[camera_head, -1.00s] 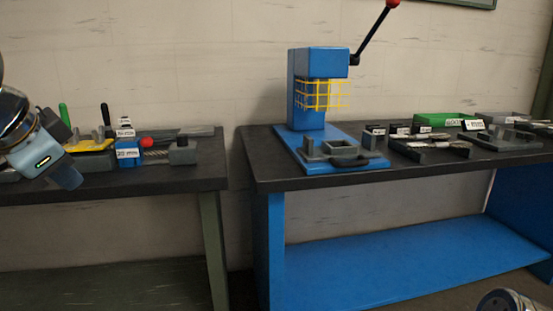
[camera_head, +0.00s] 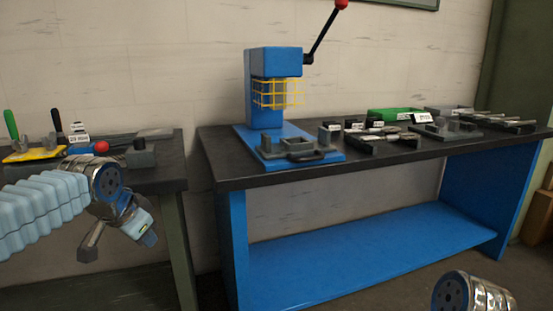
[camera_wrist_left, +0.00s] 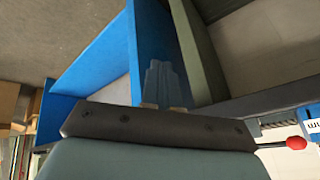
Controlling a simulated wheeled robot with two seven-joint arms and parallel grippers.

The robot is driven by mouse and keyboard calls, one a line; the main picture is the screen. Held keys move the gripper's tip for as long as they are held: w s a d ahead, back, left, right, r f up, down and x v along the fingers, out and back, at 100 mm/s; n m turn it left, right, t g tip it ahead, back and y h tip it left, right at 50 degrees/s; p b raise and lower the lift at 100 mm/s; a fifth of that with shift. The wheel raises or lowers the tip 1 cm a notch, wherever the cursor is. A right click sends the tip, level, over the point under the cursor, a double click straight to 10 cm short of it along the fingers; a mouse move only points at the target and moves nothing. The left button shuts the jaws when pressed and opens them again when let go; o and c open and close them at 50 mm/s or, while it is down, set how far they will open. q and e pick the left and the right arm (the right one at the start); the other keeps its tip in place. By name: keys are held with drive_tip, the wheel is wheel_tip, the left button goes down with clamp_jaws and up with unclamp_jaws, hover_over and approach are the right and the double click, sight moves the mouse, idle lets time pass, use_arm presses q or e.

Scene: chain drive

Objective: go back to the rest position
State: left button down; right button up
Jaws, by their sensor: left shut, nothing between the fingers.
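My left gripper (camera_head: 90,246) hangs in front of the left bench in the head view, below its top, with its dark fingers together and empty. In the left wrist view its fingers (camera_wrist_left: 162,82) are closed and point toward the blue bench legs, touching nothing that I can see. A silvery part of my right arm (camera_head: 470,293) shows at the lower right edge, but its gripper is out of view.
The left bench (camera_head: 168,182) holds tools and a red ball-ended part. The blue bench (camera_head: 340,174) carries a blue lever press (camera_head: 276,62), small dark fixtures and a green bin (camera_head: 390,114).

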use_arm(q)
drive_tip(key=d+f+n+g+h, duration=0.1)
drive_tip(key=d+f, duration=0.3)
drive_tip(key=f, duration=0.6)
drive_tip(key=d+f+g+h, duration=0.1)
drive_tip(key=d+f, duration=0.2)
drive_tip(key=f, duration=0.6)
drive_tip(key=d+f+n+g+h, duration=0.1)
drive_tip(key=d+f, duration=0.3)
drive_tip(key=f, duration=0.6)
drive_tip(key=s+d+f+n+g, duration=0.1)
drive_tip(key=s+d+f+n, duration=0.1)
drive_tip(key=s+f, duration=0.8)
drive_tip(key=s+d+f+n+g, duration=0.1)
drive_tip(key=s+d+f+n, duration=0.2)
drive_tip(key=s+f, duration=0.7)
drive_tip(key=shift+d+f+h, duration=0.4)
drive_tip(key=shift+d+f, duration=0.05)
drive_tip(key=shift+d, duration=0.45)
